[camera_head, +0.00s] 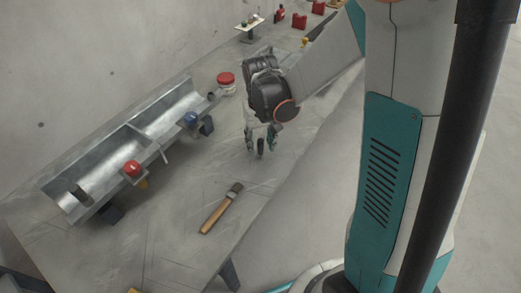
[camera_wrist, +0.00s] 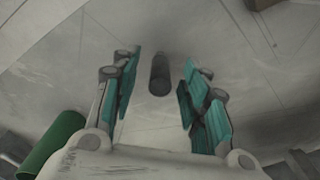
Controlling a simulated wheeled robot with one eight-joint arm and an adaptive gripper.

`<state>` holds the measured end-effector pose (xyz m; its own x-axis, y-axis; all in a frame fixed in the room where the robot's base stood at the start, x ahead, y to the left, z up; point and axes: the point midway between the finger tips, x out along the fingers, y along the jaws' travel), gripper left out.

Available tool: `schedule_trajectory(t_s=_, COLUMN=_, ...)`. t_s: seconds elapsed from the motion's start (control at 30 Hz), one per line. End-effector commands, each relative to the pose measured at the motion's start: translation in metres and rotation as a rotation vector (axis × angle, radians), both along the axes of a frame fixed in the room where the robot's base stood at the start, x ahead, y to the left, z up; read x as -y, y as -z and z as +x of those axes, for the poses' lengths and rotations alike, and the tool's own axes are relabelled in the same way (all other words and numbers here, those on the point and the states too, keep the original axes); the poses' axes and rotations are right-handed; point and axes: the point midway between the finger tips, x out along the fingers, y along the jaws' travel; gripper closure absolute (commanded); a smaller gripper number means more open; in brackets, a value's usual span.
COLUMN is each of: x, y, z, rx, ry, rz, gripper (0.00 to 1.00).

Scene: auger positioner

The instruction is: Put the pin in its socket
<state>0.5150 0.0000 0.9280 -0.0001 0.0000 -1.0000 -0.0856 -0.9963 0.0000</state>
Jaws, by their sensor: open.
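My gripper (camera_head: 260,138) points down over the table, its two teal fingers spread open. A dark upright cylinder, which looks like the pin (camera_wrist: 160,74), stands between and a little beyond the fingertips in the wrist view. The pin also shows in the head view (camera_head: 261,149) between the fingers; a gap shows on both sides of it. A grey metal trough (camera_head: 106,160) lies along the wall at left, with a red knob (camera_head: 132,168) and a blue knob (camera_head: 190,118) on its near side. I cannot tell which opening is the pin's socket.
A brush with a wooden handle (camera_head: 215,214) lies in front of my gripper. A red-lidded jar (camera_head: 226,84) stands behind the trough's far end. A green cylinder (camera_wrist: 50,145) is at the lower left in the wrist view. The table between trough and gripper is clear.

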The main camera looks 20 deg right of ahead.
Motion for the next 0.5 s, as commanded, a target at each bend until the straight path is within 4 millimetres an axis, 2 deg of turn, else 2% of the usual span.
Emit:
schedule_trajectory(t_s=0.03, x=0.0, y=0.013, z=0.001, rx=0.0, ry=0.0, rz=0.0, gripper=0.59)
schedule_trajectory(t_s=0.13, x=0.0, y=0.025, z=0.001, rx=0.0, ry=0.0, rz=0.0, gripper=0.59)
schedule_trajectory(t_s=0.4, x=0.0, y=0.028, z=0.0, rx=0.0, ry=0.0, rz=0.0, gripper=0.59)
schedule_trajectory(t_s=0.47, x=0.0, y=0.028, z=0.0, rx=0.0, ry=0.0, rz=0.0, gripper=0.7)
schedule_trajectory(t_s=0.5, x=0.0, y=0.028, z=0.0, rx=0.0, ry=0.0, rz=0.0, gripper=0.79)
